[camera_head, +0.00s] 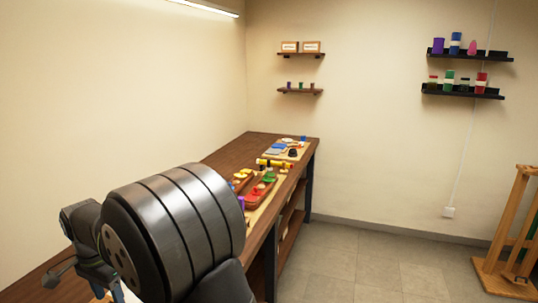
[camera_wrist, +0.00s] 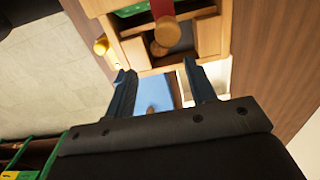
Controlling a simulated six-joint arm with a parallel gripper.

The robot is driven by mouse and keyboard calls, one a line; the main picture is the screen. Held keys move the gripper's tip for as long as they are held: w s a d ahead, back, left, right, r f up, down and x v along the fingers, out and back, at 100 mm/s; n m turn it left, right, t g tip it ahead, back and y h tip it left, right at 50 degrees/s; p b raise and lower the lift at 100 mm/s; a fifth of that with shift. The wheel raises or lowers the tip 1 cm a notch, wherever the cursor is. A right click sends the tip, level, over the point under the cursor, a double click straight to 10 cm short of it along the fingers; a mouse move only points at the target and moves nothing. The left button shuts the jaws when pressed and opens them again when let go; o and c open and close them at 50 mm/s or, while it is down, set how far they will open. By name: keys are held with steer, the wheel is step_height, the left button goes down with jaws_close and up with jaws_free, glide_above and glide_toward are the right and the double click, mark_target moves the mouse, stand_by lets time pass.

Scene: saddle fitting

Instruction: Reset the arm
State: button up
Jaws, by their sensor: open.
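My gripper (camera_wrist: 158,80) shows in the wrist view with its two dark blue fingers spread wide apart. Nothing is held between them. Beyond the fingers lie a blue flat piece (camera_wrist: 154,95) and a wooden organiser (camera_wrist: 205,38) with compartments. A red strip with a round brown end (camera_wrist: 167,31) reaches in from the top, above the gap. In the head view my arm's large dark joint fills the lower left and hides part of the workbench. The fingertips cannot be made out there.
The long wooden workbench (camera_head: 237,147) carries small coloured parts in trays (camera_head: 258,190) and a mat at its far end. Shelves with jars (camera_head: 463,90) hang on the back wall. A wooden stand (camera_head: 513,225) is at the right. The tiled floor (camera_head: 370,262) is clear.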

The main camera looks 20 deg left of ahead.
step_height(320, 180, down, 3)
steer(key=shift+r, duration=0.75)
steer(key=shift+f, duration=0.15)
